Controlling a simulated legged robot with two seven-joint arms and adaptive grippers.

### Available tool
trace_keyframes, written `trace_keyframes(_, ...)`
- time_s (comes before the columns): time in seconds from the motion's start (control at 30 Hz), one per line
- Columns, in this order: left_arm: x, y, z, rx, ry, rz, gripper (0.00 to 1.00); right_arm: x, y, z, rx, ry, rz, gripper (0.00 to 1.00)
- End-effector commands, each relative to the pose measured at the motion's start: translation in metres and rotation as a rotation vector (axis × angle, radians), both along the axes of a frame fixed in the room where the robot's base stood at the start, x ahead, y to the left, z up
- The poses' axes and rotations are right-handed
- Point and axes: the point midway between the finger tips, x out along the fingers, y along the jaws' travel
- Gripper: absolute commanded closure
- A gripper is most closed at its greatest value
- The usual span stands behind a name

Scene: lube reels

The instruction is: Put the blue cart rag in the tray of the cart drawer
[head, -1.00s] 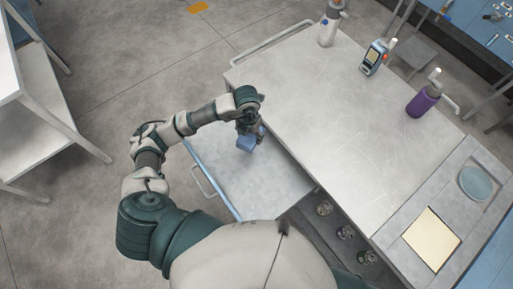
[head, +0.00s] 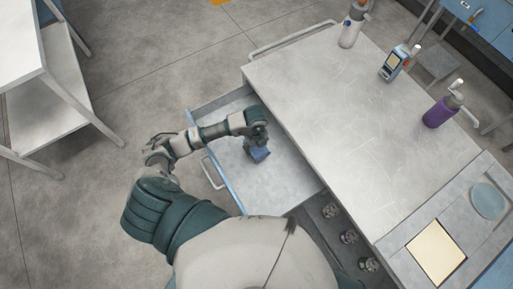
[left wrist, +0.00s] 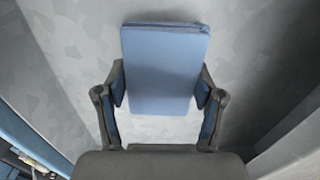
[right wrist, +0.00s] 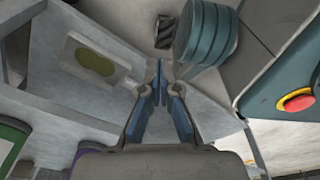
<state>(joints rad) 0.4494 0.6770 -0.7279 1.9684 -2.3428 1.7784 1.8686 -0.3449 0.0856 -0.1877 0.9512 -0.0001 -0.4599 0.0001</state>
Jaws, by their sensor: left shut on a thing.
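My left gripper (head: 257,144) is shut on the folded blue cart rag (head: 259,154), over the open cart drawer. In the left wrist view the rag (left wrist: 165,70) is a flat blue block between the two fingers (left wrist: 163,98), with grey drawer surfaces behind it. The drawer tray (head: 290,180) is pale grey and bare around the rag. I cannot tell whether the rag touches the tray's floor. My right gripper (right wrist: 160,88) has its fingers together with nothing visible between them; it is outside the head view.
The cart top (head: 350,120) borders the drawer on the right. On it stand a white bottle (head: 352,25), a handheld meter (head: 393,63) and a purple bottle (head: 440,110). A yellow pad (head: 436,252) lies at the lower right. A white shelf (head: 45,110) stands left.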

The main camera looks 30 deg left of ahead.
Motion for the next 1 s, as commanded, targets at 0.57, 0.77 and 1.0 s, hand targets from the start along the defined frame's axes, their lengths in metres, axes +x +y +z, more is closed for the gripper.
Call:
trace_keyframes(0.57,0.000,0.000,-0.032,0.001,0.001,-0.002,0.22,0.001,-0.003,0.003,-0.005,0.006,-0.001,1.00)
trace_keyframes(0.77,-0.001,0.000,-0.032,0.001,0.001,-0.002,0.07,0.005,0.003,0.003,0.002,0.002,-0.004,1.00)
trace_keyframes(1.0,0.000,0.000,-0.029,0.001,0.001,-0.002,0.07,0.006,0.006,0.004,0.007,-0.001,-0.005,1.00)
